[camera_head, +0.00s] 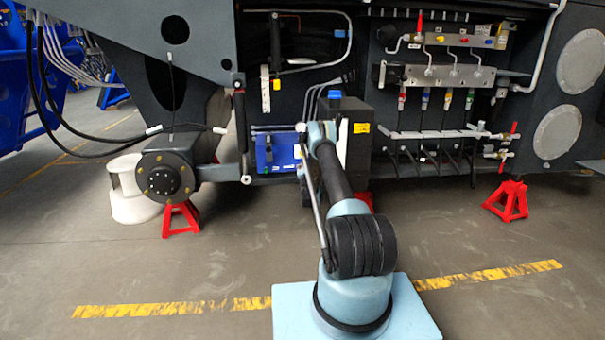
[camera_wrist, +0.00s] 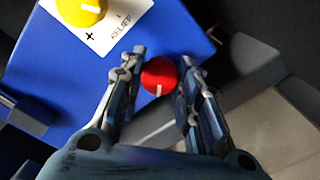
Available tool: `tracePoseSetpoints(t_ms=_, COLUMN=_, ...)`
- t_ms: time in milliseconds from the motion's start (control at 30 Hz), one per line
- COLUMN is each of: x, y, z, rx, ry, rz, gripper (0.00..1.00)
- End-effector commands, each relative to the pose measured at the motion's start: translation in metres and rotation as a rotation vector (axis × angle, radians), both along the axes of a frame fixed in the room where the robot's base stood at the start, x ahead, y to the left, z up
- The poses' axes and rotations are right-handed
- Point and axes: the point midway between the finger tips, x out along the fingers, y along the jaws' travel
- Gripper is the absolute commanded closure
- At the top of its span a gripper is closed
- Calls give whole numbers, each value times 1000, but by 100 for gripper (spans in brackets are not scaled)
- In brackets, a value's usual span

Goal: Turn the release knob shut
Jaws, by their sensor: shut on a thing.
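A round red knob (camera_wrist: 160,74) with a white pointer mark sits at the edge of a blue block (camera_wrist: 75,90) in the wrist view. The mark points toward the bottom of the picture. My gripper (camera_wrist: 160,78) has one finger on each side of the red knob and is shut on it. A yellow knob (camera_wrist: 82,10) with a white mark sits on a white plate (camera_wrist: 118,30) marked with a plus sign and what reads as RELIEF. In the head view the blue block (camera_head: 268,153) shows left of my arm; my fingers and the red knob are hidden there.
A black box with a blue cap (camera_head: 335,94) stands close by my arm. A valve panel (camera_head: 430,75) with hoses and coloured fittings is at right. Red stands (camera_head: 181,218) are under the chassis. The floor in front is clear.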

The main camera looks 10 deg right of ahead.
Motion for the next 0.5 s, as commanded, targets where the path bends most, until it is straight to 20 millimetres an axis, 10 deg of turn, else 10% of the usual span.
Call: tracePoseSetpoints(t_ms=500, x=-2, y=-10, z=-4, rx=488, ry=5, rz=-18, gripper=93)
